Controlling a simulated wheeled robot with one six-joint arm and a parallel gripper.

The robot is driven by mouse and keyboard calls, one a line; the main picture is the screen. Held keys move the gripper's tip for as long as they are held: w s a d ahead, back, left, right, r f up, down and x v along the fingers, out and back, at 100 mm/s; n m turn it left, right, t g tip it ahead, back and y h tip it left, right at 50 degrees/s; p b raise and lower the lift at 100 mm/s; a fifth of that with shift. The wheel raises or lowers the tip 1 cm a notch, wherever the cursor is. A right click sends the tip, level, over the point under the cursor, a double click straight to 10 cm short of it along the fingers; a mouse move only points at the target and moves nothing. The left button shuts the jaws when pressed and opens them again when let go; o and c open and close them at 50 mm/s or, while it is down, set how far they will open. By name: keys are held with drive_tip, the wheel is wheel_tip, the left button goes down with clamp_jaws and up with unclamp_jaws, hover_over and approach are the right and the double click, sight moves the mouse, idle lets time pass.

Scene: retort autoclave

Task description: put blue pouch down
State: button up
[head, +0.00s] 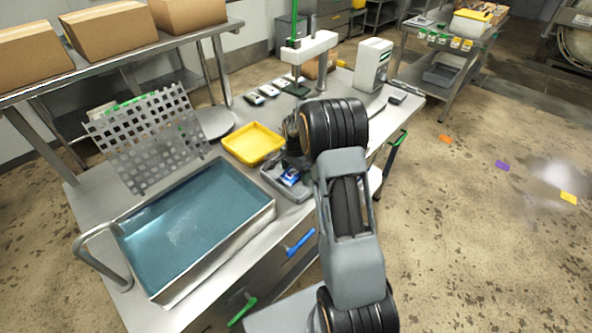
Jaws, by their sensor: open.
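The blue pouch (290,177) lies in a small grey tray (301,197) on the steel table, right of the sink and in front of the yellow tray. My gripper (287,168) is right above the grey tray, its fingers close over the pouch. It is open. My arm and the gripper body hide part of the tray, and I cannot tell whether a finger touches the pouch.
A water-filled sink (195,225) with a perforated plate (150,140) behind it takes up the left. A yellow tray (252,143) is just behind my gripper. A stand (309,48) and a white device (372,66) are at the back.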

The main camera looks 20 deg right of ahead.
drive_tip(key=s+a+r+n, duration=0.2)
drive_tip(key=s+r, duration=0.1)
drive_tip(key=r, duration=1.3)
drive_tip(key=s+a+r+n+t, duration=0.1)
drive_tip(key=s+a+n, duration=0.3)
drive_tip(key=s, duration=0.6)
drive_tip(key=s+a+r+n+t, duration=0.1)
drive_tip(key=s+a+n+t, duration=0.2)
drive_tip(key=s, duration=0.7)
drive_tip(key=a+n+b, duration=0.1)
drive_tip(key=a+n, duration=0.1)
drive_tip(key=n, duration=0.2)
drive_tip(key=shift+s+n, duration=0.3)
drive_tip(key=shift+n, duration=0.1)
drive_tip(key=shift+a+r, duration=0.1)
drive_tip(key=shift+r, duration=0.05)
